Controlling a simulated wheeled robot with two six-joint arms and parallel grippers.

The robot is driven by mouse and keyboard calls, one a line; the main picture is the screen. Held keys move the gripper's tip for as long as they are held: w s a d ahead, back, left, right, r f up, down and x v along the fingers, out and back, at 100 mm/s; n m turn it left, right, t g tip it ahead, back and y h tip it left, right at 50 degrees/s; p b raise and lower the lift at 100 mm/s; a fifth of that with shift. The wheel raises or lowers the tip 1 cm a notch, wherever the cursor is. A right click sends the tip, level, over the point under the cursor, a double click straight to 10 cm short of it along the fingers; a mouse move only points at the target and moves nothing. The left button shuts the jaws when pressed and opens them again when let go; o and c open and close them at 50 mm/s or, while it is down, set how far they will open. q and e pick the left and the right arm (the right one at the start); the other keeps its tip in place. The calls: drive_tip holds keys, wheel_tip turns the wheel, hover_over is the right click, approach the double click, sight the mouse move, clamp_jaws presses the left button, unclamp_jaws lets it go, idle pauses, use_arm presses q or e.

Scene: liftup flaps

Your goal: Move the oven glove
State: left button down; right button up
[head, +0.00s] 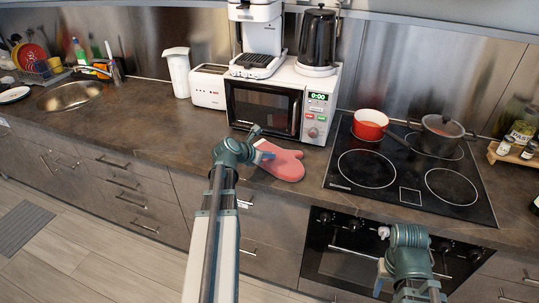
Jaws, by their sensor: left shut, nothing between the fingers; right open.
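The red oven glove (282,163) lies on the brown countertop in front of the microwave, left of the black cooktop. My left gripper (264,155) is at the glove's left end, shut, and its arm covers part of that end. I cannot tell whether it touches the glove. My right gripper (381,262) is low at the right, in front of the oven and away from the glove. It is open, though its fingers show only small and partly hidden.
The white microwave (262,108) stands behind the glove. A red pot (370,124) and a dark lidded pan (441,132) sit on the cooktop (362,167). A toaster (209,88) and white jug (178,73) stand left. The counter (130,115) is clear toward the sink (70,95).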

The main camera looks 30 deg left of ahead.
use_arm(q)
drive_tip(key=shift+a+r+p, duration=0.1)
drive_tip(key=shift+r+p, duration=0.3)
drive_tip(key=shift+p, duration=0.05)
drive_tip(key=s+a, duration=0.1)
drive_tip(key=s, duration=1.1)
drive_tip(key=shift+a, duration=0.3)
drive_tip(key=shift+w+f, duration=0.1)
